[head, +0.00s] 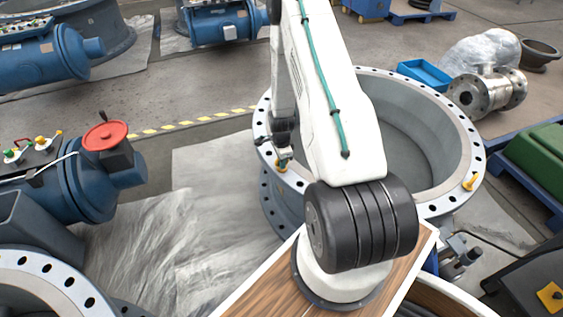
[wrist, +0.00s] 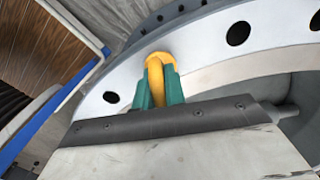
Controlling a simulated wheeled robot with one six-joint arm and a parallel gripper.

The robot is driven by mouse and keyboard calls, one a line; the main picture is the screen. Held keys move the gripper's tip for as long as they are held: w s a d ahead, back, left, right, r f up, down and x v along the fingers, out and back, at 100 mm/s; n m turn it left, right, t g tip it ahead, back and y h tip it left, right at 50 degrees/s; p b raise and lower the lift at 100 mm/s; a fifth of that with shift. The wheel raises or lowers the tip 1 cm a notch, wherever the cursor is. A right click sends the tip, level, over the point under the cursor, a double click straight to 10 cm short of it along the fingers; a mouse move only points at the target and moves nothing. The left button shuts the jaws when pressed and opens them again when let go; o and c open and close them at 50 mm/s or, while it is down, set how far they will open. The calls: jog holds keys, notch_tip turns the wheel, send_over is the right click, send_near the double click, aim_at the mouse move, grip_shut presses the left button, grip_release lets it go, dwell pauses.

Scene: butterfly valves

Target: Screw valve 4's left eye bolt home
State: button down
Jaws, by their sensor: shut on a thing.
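A yellow eye bolt (wrist: 157,58) stands at a hole in the pale flange (wrist: 205,58) of the large valve body. In the head view the same eye bolt (head: 281,167) is at the left side of the flange rim (head: 455,125), partly hidden by my gripper (head: 284,156). In the wrist view the green fingers of my gripper (wrist: 159,91) are shut on its ring, one on each side. The thread is hidden, and I cannot tell how far in it sits. A second yellow eye bolt (head: 470,183) stands upright on the right side of the rim.
A wood-topped surface (head: 405,272) lies around my arm's base, with its edge (wrist: 62,98) near the flange in the wrist view. A blue actuator with a red handwheel (head: 105,135) stands at left. A green case (head: 540,150) is at right. Plastic sheeting (head: 205,215) covers the floor left of the valve.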

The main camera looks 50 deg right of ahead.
jog(key=m, duration=0.7)
jog(key=shift+w+d, duration=0.1)
jog(key=m, duration=0.7)
dwell(0.3)
jog(key=c, duration=1.5)
grip_release()
jog(key=shift+o, duration=0.2)
jog(key=shift+r, duration=0.15)
notch_tip(320, 180, up, 8)
jog(key=shift+f, duration=0.2)
